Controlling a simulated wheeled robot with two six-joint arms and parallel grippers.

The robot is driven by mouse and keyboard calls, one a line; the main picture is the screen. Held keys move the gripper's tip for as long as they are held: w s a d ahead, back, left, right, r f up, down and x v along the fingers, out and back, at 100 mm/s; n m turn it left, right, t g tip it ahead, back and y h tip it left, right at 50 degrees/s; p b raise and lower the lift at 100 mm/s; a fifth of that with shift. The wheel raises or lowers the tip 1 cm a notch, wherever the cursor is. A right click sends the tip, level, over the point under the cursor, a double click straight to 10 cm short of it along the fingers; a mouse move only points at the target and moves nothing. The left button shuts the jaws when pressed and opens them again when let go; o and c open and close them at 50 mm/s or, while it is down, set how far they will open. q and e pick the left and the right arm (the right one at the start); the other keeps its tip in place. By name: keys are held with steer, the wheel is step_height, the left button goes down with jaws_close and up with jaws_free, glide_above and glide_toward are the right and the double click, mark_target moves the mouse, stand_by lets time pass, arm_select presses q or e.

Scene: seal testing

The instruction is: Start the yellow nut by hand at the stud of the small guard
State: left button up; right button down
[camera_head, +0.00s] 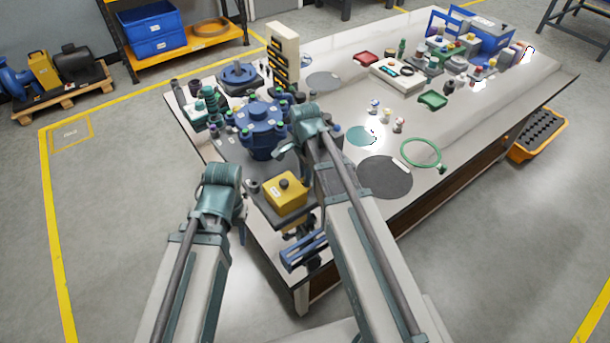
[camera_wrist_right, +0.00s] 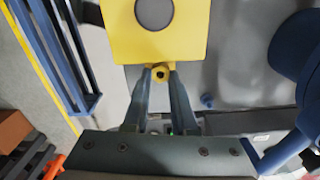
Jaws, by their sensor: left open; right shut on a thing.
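The small guard is a yellow box with a round grey knob on top, near the table's front corner in the head view (camera_head: 287,203). It also fills the top of the right wrist view (camera_wrist_right: 190,35). My right gripper (camera_wrist_right: 160,76) is shut on the yellow nut (camera_wrist_right: 160,69), close against the guard's edge. In the head view, my right arm reaches in just right of the guard. My left gripper (camera_head: 240,212) is open, left of the guard, its fingers mostly hidden.
A blue flanged housing (camera_head: 262,128) with several coloured caps stands behind the guard. A blue vice-like frame (camera_head: 303,252) is at the front edge. A dark round mat (camera_head: 385,178) and a green ring (camera_head: 422,153) lie to the right, with bare table around them.

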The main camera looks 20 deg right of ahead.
steer(key=shift+s, duration=0.1)
steer(key=shift+m, duration=1.2)
steer(key=c, duration=0.6)
jaws_free()
steer(key=shift+c, duration=0.2)
step_height(320, 180, up, 9)
steer(key=p, duration=0.9)
